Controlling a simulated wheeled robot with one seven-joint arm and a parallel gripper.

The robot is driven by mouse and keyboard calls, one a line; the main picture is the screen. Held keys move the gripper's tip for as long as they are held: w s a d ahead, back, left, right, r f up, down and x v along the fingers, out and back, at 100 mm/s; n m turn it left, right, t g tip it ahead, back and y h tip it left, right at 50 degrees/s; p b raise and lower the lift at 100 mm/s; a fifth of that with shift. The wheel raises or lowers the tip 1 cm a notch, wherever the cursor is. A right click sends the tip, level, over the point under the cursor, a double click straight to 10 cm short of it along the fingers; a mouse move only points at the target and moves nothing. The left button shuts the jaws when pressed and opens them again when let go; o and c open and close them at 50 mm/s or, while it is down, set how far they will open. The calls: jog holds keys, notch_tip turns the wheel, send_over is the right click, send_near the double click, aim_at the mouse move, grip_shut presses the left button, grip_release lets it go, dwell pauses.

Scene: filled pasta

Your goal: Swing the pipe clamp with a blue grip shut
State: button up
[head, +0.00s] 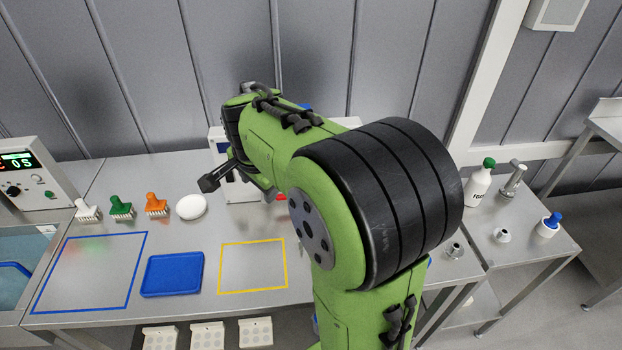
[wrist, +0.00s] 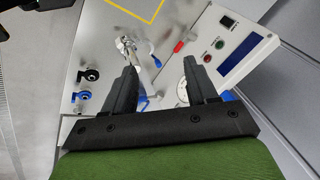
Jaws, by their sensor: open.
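My gripper (wrist: 160,64) is open in the wrist view, its two dark fingers spread over the steel worktop with nothing held between them. A shiny metal fitting (wrist: 126,45), which looks like the pipe clamp, lies just beyond the left fingertip. A blue piece (wrist: 143,103), possibly its grip, shows beside the left finger and is partly covered by it. I cannot tell how far the clamp stands open. A red handle (wrist: 179,47) lies near the right fingertip.
A control box with a blue display (wrist: 241,52) stands right of the fingers. Two dark fittings with blue parts (wrist: 89,75) (wrist: 82,97) lie left. In the head view, a blue tray (head: 172,274), brushes (head: 121,207) and a white bottle (head: 478,186) stand on the steel tables.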

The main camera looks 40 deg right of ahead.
jog(key=w+d+f+m+p, duration=0.1)
jog(key=w+d+f+m, duration=0.35)
jog(key=d+m, duration=0.2)
jog(key=w+d+f+m+p, duration=0.2)
jog(key=w+d+f+m, duration=0.25)
jog(key=d+m, duration=0.2)
jog(key=s+d+f+m+g+y+p, duration=0.1)
jog(key=d+f+m, duration=0.85)
jog(key=f, duration=0.25)
jog(key=b+x, duration=0.7)
jog(key=x, duration=0.4)
jog(key=shift+s+a, duration=0.15)
jog(key=shift+s, duration=0.05)
jog(key=shift+r, duration=0.1)
